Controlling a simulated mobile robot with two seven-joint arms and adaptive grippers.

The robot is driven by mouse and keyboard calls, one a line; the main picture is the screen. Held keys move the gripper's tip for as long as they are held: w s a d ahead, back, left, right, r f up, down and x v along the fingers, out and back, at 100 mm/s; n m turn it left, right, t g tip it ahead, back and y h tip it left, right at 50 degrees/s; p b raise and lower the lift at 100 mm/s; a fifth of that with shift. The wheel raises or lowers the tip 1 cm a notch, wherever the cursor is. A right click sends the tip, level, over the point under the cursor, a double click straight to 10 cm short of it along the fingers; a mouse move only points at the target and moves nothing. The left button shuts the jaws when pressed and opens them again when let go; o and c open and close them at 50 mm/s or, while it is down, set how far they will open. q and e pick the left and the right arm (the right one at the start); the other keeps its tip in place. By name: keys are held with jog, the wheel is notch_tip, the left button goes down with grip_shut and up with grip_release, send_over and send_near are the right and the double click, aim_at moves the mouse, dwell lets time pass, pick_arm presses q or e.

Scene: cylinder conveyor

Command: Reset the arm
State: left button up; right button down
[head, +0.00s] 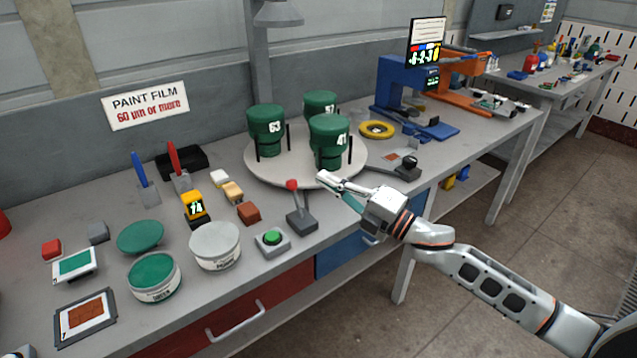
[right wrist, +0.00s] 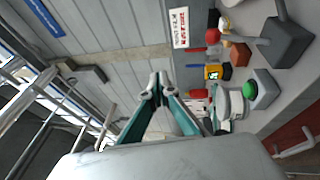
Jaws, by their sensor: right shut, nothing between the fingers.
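My right gripper (head: 328,178) is shut and empty. It is held above the front edge of the bench, just in front of the round turntable (head: 262,174) and to the right of the red-knobbed lever (head: 301,215). Its closed fingers also show in the right wrist view (right wrist: 157,85), with nothing between them. My right arm reaches in from the lower right in the head view.
Green cylinders numbered 63 (head: 266,130) and 41 (head: 329,140) stand on the turntable with a third behind. A green button (head: 272,238), white tub (head: 215,245) and green paint tub (head: 153,277) are nearby. Floor (head: 500,250) right of the bench is clear.

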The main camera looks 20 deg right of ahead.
dwell(0.4)
jog(key=s+f+m+h, duration=0.3)
jog(key=s+f+m, duration=0.35)
jog(key=f, duration=0.45)
jog(key=s+f+m+h, duration=0.45)
jog(key=f+m, duration=0.35)
jog(key=f, duration=0.3)
jog(key=s+f+m+g+h, duration=0.2)
jog(key=s+f+m+g, duration=0.3)
jog(key=s+f, duration=0.9)
jog(key=s+m, duration=0.2)
jog(key=shift+s+f, duration=0.15)
jog(key=shift+s, duration=0.2)
